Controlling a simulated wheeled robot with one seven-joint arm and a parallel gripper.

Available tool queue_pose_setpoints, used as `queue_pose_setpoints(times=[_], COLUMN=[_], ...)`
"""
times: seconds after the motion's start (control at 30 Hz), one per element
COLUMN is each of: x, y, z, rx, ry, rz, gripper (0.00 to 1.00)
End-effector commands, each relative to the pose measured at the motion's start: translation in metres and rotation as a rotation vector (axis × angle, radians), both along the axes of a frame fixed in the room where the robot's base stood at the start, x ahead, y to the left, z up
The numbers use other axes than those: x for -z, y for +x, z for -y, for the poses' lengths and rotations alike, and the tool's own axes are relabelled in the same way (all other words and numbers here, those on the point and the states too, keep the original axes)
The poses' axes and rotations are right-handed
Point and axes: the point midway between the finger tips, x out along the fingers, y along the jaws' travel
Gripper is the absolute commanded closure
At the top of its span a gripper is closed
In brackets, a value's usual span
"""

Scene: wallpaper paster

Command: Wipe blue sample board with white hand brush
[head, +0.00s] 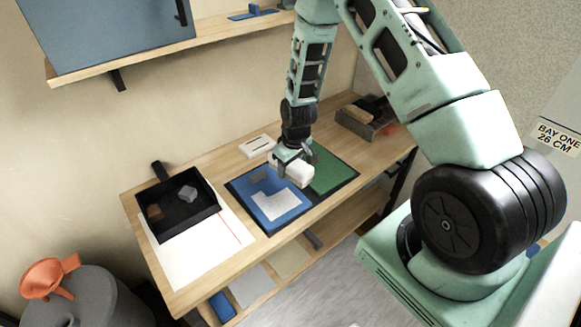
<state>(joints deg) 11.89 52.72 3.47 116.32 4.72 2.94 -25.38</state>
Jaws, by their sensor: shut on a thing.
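The blue sample board (258,212) lies flat on a dark mat on the wooden table. It bears a white L-shaped patch (281,209) and a small grey patch near its far edge. The white hand brush (296,174) is at the right far part of the blue board, near the border with a green board. My gripper (289,161) is shut on the brush from above. The brush hides part of the blue board's right edge. I cannot tell whether the brush touches the board.
A green board (333,170) lies right of the blue one. A black tray (177,232) with small blocks stands on white paper (205,259) at left. A shelf (222,41) hangs above.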

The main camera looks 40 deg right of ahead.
Motion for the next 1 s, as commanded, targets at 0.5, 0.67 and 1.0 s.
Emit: queue_pose_setpoints(times=[0.5,0.67,1.0], x=[0.000,0.005,0.041], y=[0.000,0.000,0.000], z=[0.000,0.000,0.000], rx=[0.000,0.009,0.108], ry=[0.000,-0.001,-0.001], rz=[0.001,0.000,0.000], gripper=[0.73,0.73,0.73])
